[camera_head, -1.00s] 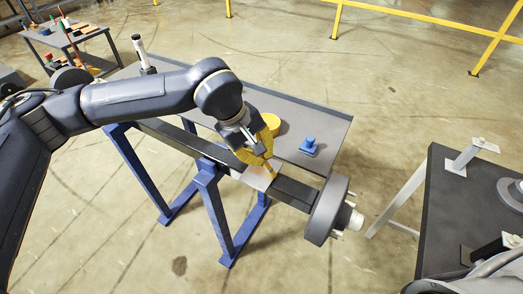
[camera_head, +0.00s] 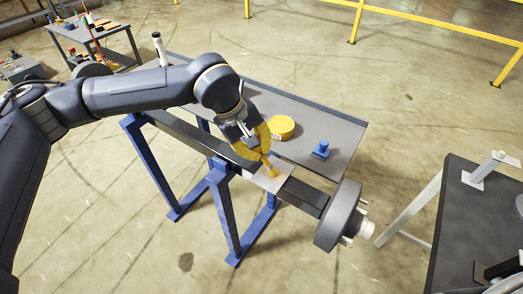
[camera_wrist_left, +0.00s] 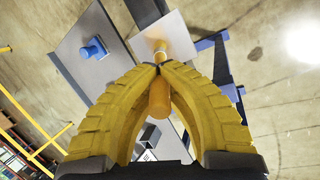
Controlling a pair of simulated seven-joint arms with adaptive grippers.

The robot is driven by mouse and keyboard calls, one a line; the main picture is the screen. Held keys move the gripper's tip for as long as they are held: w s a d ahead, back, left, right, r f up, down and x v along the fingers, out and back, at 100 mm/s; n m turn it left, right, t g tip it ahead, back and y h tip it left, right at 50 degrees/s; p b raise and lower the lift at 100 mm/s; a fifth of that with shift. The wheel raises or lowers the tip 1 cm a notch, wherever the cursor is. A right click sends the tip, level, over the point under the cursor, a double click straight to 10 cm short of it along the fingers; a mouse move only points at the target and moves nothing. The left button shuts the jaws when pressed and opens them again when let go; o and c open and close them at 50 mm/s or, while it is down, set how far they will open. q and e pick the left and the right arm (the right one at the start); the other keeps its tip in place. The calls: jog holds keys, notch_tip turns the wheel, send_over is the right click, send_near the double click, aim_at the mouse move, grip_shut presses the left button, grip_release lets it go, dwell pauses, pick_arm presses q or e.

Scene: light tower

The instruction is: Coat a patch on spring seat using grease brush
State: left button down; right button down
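The spring seat (camera_head: 269,182) is a flat pale plate on top of the dark axle beam (camera_head: 303,196). My left gripper (camera_head: 265,153) is above it, its yellow fingers shut on the grease brush (camera_head: 270,170). The brush points down at the seat and its tip appears to touch the plate. In the left wrist view the brush (camera_wrist_left: 158,98) sits between the fingertips, its far end over the spring seat (camera_wrist_left: 178,35). Contact is hard to confirm, and I cannot make out a grease coat. My right gripper is not in view.
A yellow tin (camera_head: 281,128) and a blue object (camera_head: 322,150) stand on the grey table (camera_head: 335,128) behind the beam. A round hub (camera_head: 338,216) is at the beam's right end. Blue stands (camera_head: 228,210) support the beam. A dark bench (camera_head: 475,220) is at the right.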

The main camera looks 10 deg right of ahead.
pick_arm(q)
jog(key=shift+w+a, duration=1.15)
jog(key=shift+a, duration=0.15)
send_over(267, 164)
jog(key=s, duration=0.3)
jog(key=shift+s+r, duration=0.1)
jog(key=shift+s, duration=0.05)
dwell(0.4)
jog(key=shift+s, duration=0.1)
jog(key=w+a, duration=0.4)
jog(key=a, duration=0.2)
jog(key=shift+w+a, duration=0.2)
jog(key=shift+a, duration=0.2)
dwell(0.7)
jog(key=shift+r, duration=0.1)
dwell(0.3)
